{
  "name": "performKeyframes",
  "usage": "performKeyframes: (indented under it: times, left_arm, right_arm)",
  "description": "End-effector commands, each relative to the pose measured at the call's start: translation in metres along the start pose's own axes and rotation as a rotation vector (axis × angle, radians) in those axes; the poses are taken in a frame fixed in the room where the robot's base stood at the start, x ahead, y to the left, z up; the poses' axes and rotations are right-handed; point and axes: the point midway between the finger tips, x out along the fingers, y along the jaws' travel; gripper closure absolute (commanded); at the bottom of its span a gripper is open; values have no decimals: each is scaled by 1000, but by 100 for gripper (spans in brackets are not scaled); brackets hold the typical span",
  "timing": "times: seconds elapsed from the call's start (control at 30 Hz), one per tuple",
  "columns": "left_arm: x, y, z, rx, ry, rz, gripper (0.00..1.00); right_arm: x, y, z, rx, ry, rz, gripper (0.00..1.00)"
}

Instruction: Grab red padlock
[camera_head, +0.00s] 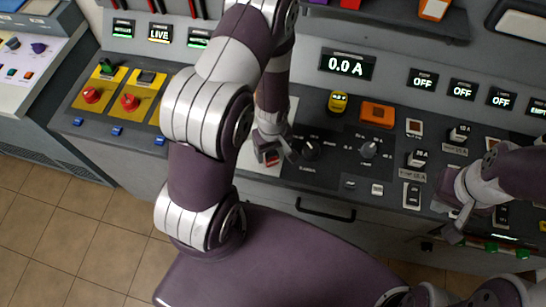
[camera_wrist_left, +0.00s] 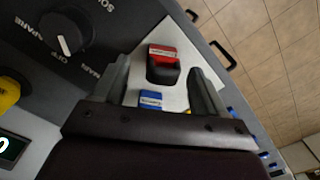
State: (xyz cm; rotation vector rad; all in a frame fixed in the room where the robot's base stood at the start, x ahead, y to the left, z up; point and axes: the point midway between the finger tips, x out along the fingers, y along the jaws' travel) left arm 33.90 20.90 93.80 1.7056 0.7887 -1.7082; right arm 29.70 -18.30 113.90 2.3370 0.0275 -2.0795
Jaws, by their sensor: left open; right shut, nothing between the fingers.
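The red padlock (camera_wrist_left: 161,55) has a red face with a pale label and a dark part below it. It rests on a white plate (camera_wrist_left: 181,33) on the dark console top. In the head view a small part of the red padlock (camera_head: 270,157) shows by my left fingertips. My left gripper (camera_head: 274,154) is open over it. In the left wrist view the padlock appears between the two fingers of my left gripper (camera_wrist_left: 160,68); I cannot tell whether they touch it. My right gripper (camera_head: 458,217) is shut and empty at the right, over the console's front part.
A blue padlock-like item (camera_wrist_left: 150,100) sits close to the red one, also between the fingers in the picture. A black rotary knob (camera_head: 310,150) stands just right of my left gripper. A drawer handle (camera_head: 325,210) is on the console front. Tiled floor (camera_head: 60,235) lies left.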

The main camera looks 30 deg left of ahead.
Motion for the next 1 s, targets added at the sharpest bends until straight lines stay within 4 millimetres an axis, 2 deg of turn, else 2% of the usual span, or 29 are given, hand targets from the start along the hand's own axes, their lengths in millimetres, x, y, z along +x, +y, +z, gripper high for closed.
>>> performKeyframes:
  times: [0.03,0.13,0.4,0.47,0.5,0.6,0.87,1.0]
  left_arm:
    - [18,-1,0,0,0,0,28]
    - [32,-1,0,0,0,-1,28]
    - [33,-1,0,1,1,-1,28]
    - [33,-1,0,1,1,-1,44]
    - [33,-1,0,1,1,-1,57]
    - [33,-1,0,1,1,-1,87]
    - [32,-1,0,1,1,-1,87]
    - [21,-1,0,0,1,-1,87]
  right_arm:
    - [14,0,2,0,0,0,100]
    - [21,0,3,0,-1,0,100]
    - [19,0,2,0,0,0,100]
    - [19,0,2,0,0,0,100]
    - [19,0,2,0,0,0,100]
    - [19,0,2,0,0,0,100]
    - [19,0,2,0,0,0,100]
    - [12,0,2,0,0,0,100]
